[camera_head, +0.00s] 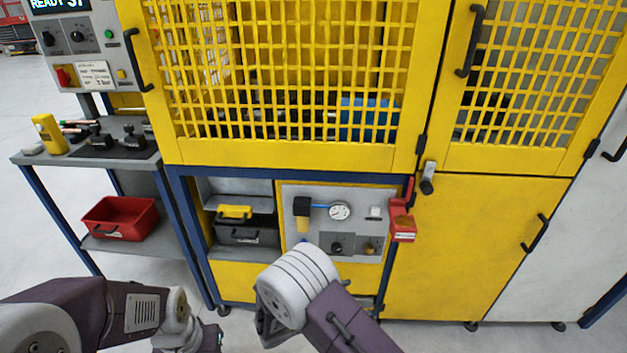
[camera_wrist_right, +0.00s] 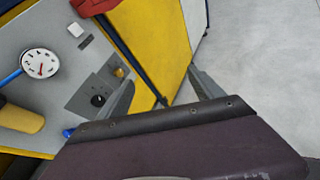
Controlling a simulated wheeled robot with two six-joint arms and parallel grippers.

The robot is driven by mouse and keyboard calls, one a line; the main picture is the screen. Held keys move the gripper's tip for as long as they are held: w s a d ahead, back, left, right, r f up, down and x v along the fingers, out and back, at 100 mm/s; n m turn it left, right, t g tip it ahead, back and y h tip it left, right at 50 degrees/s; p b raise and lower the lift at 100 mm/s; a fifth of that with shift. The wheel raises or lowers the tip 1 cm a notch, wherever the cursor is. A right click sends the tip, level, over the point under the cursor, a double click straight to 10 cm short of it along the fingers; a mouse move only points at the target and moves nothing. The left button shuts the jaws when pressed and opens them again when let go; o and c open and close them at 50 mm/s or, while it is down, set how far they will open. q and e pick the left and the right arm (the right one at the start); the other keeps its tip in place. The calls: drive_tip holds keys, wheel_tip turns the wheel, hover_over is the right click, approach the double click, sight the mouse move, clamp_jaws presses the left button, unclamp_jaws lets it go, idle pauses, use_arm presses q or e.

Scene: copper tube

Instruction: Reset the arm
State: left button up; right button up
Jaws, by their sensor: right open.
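My right arm (camera_head: 340,318) comes up from the bottom of the head view, with its white joint (camera_head: 297,287) before the yellow machine's lower front. In the right wrist view my right gripper (camera_wrist_right: 163,88) has two grey fingers spread apart, with nothing between them. It is open and empty, apart from the gauge panel and above the floor. In the head view its fingers are mostly hidden by the arm. My left arm (camera_head: 140,308) is folded at the bottom left; its gripper fingers do not show.
The yellow machine (camera_head: 480,240) has shut mesh doors with black handles. Its gauge panel (camera_head: 360,238) also shows in the wrist view (camera_wrist_right: 60,80). A red holder (camera_head: 403,225) juts out on the right.

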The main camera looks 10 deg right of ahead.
drive_tip(key=d+r+m+g, duration=0.3)
drive_tip(key=d+r+m, duration=0.3)
drive_tip(key=d+r, duration=0.25)
drive_tip(key=s+d+m+g+y, duration=0.3)
drive_tip(key=s+d+m+g, duration=0.15)
drive_tip(key=s, duration=0.45)
drive_tip(key=s+a+f+m+t+y, duration=0.3)
drive_tip(key=s+a+m+y, duration=0.1)
drive_tip(key=a+m+y, duration=0.65)
wheel_tip(320, 180, up, 16)
drive_tip(key=a+h+p, duration=0.1)
drive_tip(key=p, duration=1.5)
drive_tip(key=shift+s+a+r, duration=0.15)
drive_tip(key=shift+h, duration=0.25)
